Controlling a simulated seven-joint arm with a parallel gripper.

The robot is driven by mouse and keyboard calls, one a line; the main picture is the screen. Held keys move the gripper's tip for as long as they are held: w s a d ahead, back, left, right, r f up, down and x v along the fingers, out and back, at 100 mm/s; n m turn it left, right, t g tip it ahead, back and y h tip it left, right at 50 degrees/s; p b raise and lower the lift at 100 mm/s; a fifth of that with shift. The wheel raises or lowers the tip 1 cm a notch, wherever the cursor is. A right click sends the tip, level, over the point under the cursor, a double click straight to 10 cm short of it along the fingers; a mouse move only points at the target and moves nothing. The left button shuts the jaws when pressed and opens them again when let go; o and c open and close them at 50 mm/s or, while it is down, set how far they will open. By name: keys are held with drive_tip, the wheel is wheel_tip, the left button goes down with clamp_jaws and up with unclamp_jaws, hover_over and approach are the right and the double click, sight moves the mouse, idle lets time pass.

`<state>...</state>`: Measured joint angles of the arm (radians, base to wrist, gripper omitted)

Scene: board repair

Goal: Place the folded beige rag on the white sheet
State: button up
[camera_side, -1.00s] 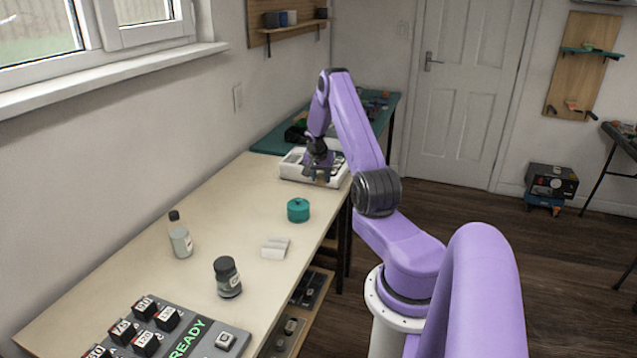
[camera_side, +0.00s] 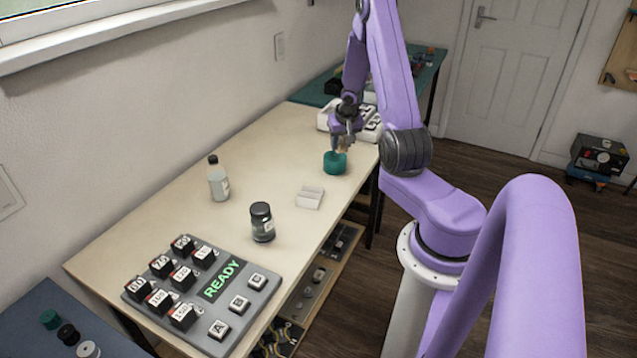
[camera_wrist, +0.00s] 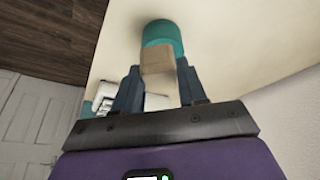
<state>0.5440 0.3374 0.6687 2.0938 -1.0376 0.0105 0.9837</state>
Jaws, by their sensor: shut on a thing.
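My gripper (camera_side: 341,147) is shut on the folded beige rag (camera_wrist: 157,60), which shows as a small tan block between the two fingers in the wrist view. In the side view, my gripper holds it above or just behind the teal round container (camera_side: 335,164); the exact gap cannot be told. The teal container also shows just beyond the rag in the wrist view (camera_wrist: 162,33). A small white piece with a dividing line (camera_side: 310,198) lies on the bench in front of the container. I cannot tell whether it is the white sheet.
A white tray (camera_side: 327,120) stands behind my gripper. A clear bottle (camera_side: 218,182) and dark jar (camera_side: 262,224) stand nearer the front. A grey panel with a READY display (camera_side: 240,262) fills the bench's near end.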

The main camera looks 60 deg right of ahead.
sight(307, 192)
drive_tip(key=w+a+f+n+t+y, duration=0.1)
drive_tip(key=w+a+n+t+y, duration=0.2)
drive_tip(key=a+n, duration=0.85)
drive_tip(key=shift+m+g, duration=0.5)
drive_tip(key=shift+m, duration=0.45)
drive_tip(key=shift+w+a+f, duration=0.15)
drive_tip(key=shift+a+f, duration=0.05)
drive_tip(key=shift+f, duration=1.1)
drive_tip(key=shift+w+a+f, duration=0.1)
drive_tip(key=shift+a+f, duration=0.1)
drive_tip(key=shift+f, duration=1.15)
drive_tip(key=shift+w+a+f, duration=0.15)
drive_tip(key=shift+a+f, duration=0.05)
drive_tip(key=shift+f, duration=1.1)
drive_tip(key=shift+f, duration=0.1)
drive_tip(key=o, duration=1)
drive_tip(key=shift+o, duration=0.2)
